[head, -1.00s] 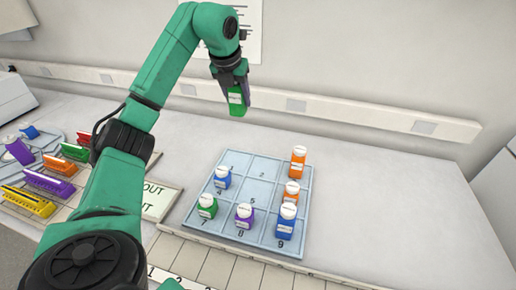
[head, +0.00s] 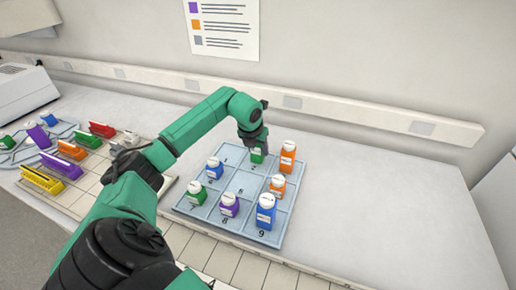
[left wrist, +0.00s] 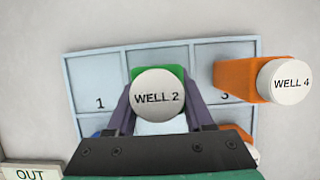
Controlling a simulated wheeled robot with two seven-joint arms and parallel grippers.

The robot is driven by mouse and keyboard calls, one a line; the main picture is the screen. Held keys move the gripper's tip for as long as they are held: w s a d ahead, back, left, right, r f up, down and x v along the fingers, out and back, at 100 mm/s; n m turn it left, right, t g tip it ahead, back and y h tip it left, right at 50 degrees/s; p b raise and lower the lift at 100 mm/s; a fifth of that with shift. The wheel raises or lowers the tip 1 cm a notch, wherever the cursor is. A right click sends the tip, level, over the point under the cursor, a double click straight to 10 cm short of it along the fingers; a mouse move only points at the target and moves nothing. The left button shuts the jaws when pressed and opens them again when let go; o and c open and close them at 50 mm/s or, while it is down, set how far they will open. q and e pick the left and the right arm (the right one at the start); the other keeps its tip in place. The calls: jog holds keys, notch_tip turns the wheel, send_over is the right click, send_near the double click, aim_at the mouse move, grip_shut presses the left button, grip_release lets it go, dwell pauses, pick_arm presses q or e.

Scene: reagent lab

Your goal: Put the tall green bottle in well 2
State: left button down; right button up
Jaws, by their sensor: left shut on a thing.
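The tall green bottle (head: 258,156) is upright in my left gripper (head: 256,146), which is shut on it below the white cap. The cap (left wrist: 158,96) reads WELL 2 in the left wrist view. The bottle is at well 2, the back middle compartment of the pale blue tray (head: 233,187), between the wells marked 1 and 3. I cannot tell whether its base touches the well floor. The gripper hides part of the bottle. My right gripper is not in view.
A tall orange bottle (head: 288,158), its cap reading WELL 4 in the left wrist view, stands close right in well 3. Several other bottles fill the left, right and front wells. Well 1 and the middle well are empty. Coloured racks (head: 62,165) lie left; the bench right is clear.

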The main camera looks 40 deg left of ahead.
pick_arm(q)
jog(key=shift+s+a+f, duration=0.1)
jog(key=shift+a+f, duration=0.1)
jog(key=shift+f, duration=0.2)
jog(key=shift+a, duration=0.15)
jog(key=shift+f, duration=0.2)
jog(key=c, duration=0.5)
grip_release()
jog(key=shift+d, duration=0.25)
jog(key=shift+o, duration=1.1)
jog(key=shift+r, duration=0.1)
jog(key=shift+a, duration=0.1)
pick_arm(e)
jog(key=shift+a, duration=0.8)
